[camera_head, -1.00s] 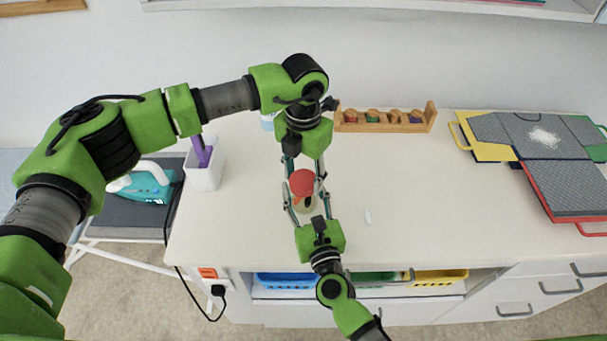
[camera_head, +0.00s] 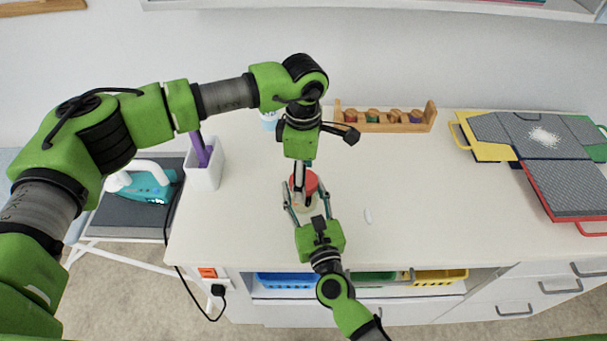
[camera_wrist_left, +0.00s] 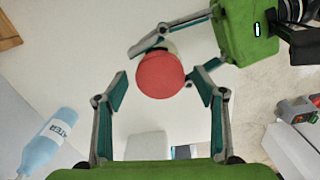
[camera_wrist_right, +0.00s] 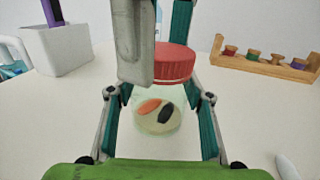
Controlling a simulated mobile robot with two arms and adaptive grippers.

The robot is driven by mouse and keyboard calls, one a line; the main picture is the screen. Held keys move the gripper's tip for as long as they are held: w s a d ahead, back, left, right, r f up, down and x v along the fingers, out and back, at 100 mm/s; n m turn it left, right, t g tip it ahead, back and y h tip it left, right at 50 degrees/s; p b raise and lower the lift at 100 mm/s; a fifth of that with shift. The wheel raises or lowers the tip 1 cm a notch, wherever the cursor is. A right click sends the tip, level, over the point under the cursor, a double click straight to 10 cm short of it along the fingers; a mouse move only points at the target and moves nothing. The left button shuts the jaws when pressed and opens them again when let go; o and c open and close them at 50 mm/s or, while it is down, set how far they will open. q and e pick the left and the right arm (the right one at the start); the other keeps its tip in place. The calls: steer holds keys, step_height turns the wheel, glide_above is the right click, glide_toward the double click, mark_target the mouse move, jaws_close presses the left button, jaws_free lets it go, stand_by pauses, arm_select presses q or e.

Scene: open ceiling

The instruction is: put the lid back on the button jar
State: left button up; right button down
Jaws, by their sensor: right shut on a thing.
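The red lid (camera_head: 311,183) sits at the mouth of the clear button jar (camera_wrist_right: 158,118), and a few buttons show inside the glass. I cannot tell whether the lid is tight. My right gripper (camera_head: 305,204) is shut on the jar from the front, a finger on each side, and the jar stands upright on the table. My left gripper (camera_wrist_left: 160,82) is above, pointing down, open, its fingers on either side of the lid (camera_wrist_left: 160,75) with gaps showing. In the right wrist view one left finger passes in front of the lid (camera_wrist_right: 175,65).
A white holder (camera_head: 203,172) with a purple item stands at left. A water bottle (camera_wrist_left: 46,140) and a wooden rack of spools (camera_head: 385,118) are behind. A small white object (camera_head: 368,215) lies right of the jar.

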arm_select(q)
steer(key=shift+r, duration=0.1)
arm_select(e)
steer(key=c, duration=1)
jaws_free()
arm_select(q)
step_height(320, 180, up, 12)
arm_select(e)
steer(key=v, duration=1.2)
